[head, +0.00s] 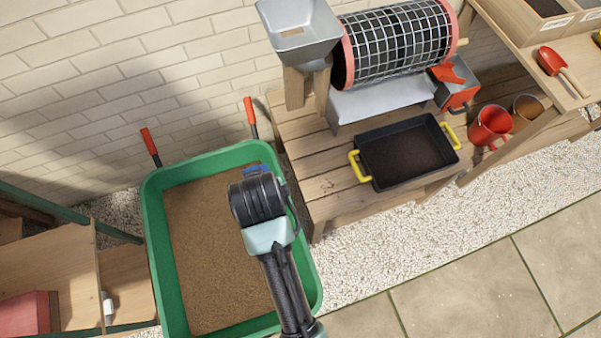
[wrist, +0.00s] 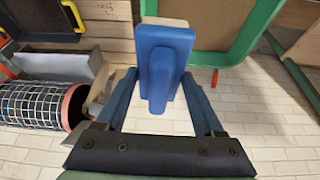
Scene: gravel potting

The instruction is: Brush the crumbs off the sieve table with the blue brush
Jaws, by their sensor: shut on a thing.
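My gripper (head: 258,172) is above the green barrow, left of the sieve table (head: 325,208), in the head view. In the wrist view my gripper (wrist: 160,85) is shut on the blue brush (wrist: 177,48), whose pale bristle edge points away from the wrist. In the head view my wrist mostly hides the brush and only a bit of blue shows. The sieve table is slatted wood. A few small dark specks, perhaps crumbs, lie on its bare left part. The brush is apart from the table.
A black tray (head: 375,182) with yellow handles stands on the table, below the mesh drum (head: 397,45) and grey chute (head: 380,100). A red mug (head: 488,125) is right of it. The green barrow (head: 154,240) holds brown soil. A shelf (head: 50,265) stands left.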

